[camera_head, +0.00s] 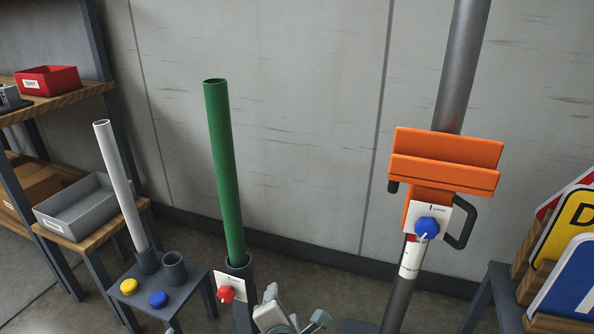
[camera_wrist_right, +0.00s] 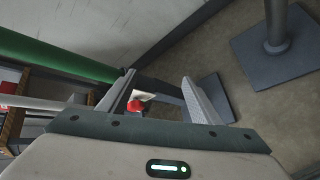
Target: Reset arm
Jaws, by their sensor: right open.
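My right gripper (camera_head: 294,312) shows at the bottom edge of the head view, cut off by the frame. In the right wrist view its two fingers (camera_wrist_right: 158,96) are spread apart with nothing held between them. It is just right of the green pole (camera_head: 223,170), which stands upright, slightly tilted, in a dark socket. A red knob (camera_head: 226,294) on a white plate is at that socket; the knob (camera_wrist_right: 135,105) also shows beyond the fingers in the wrist view.
An orange bracket (camera_head: 445,160) with a blue knob (camera_head: 427,228) and black handle sits on a grey post at right. Road signs (camera_head: 570,280) stand in a rack at far right. A small stand (camera_head: 190,293) holds a white pole (camera_head: 121,185) and yellow and blue caps. Shelves are at left.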

